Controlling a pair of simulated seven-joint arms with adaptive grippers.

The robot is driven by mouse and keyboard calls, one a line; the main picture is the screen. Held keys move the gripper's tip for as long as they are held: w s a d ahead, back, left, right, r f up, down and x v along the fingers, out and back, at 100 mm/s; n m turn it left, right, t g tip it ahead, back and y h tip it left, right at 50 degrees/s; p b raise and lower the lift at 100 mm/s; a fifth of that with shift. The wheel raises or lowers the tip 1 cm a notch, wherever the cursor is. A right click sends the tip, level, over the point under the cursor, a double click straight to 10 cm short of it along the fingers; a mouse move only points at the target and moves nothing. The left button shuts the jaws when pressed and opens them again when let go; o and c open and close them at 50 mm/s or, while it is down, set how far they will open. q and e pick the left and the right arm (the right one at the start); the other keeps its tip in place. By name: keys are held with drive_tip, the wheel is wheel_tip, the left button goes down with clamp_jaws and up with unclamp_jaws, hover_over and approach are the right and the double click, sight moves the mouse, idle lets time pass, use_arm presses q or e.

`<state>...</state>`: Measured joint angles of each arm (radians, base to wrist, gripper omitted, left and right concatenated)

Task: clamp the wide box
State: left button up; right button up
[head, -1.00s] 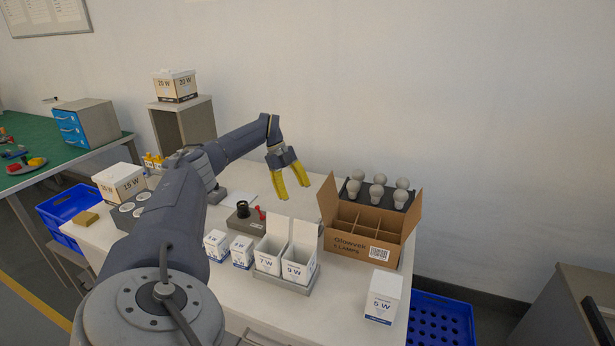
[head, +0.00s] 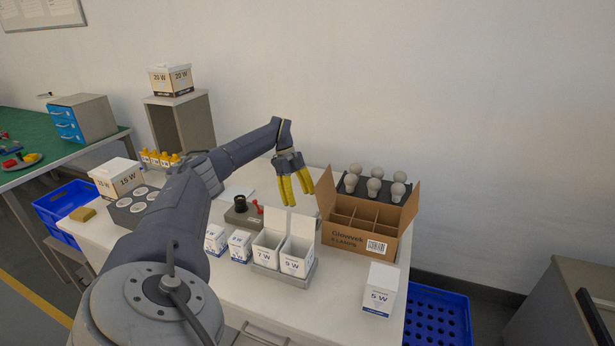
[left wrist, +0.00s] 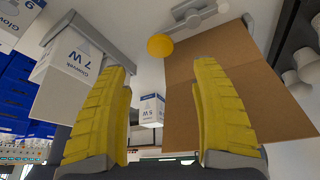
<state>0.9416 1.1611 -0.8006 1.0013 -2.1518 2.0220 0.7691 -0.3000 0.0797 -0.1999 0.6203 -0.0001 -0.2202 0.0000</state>
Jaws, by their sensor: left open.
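The widest box near my gripper is an open brown cardboard carton (head: 345,238) with dividers, on the right of the white table; its brown cardboard (left wrist: 225,85) fills the right of the left wrist view. My left gripper (head: 297,196), with yellow fingers, is open and empty. It hangs above the table, behind the white boxes and left of the carton, apart from both. In the left wrist view its fingers (left wrist: 163,110) stand wide apart with nothing between them in contact. My right gripper is out of view.
Open white 7 W (head: 266,250) and 9 W (head: 297,257) boxes sit in a grey holder. A 5 W box (head: 379,290) stands at the front right. Bulbs stand on a dark rack (head: 349,187) behind the carton. A grey device (head: 240,216) with a black socket lies left of the gripper.

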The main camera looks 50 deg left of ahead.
use_arm(q)
drive_tip(key=x, duration=1)
drive_tip(key=shift+w+d, duration=0.1)
clamp_jaws()
idle(0.4)
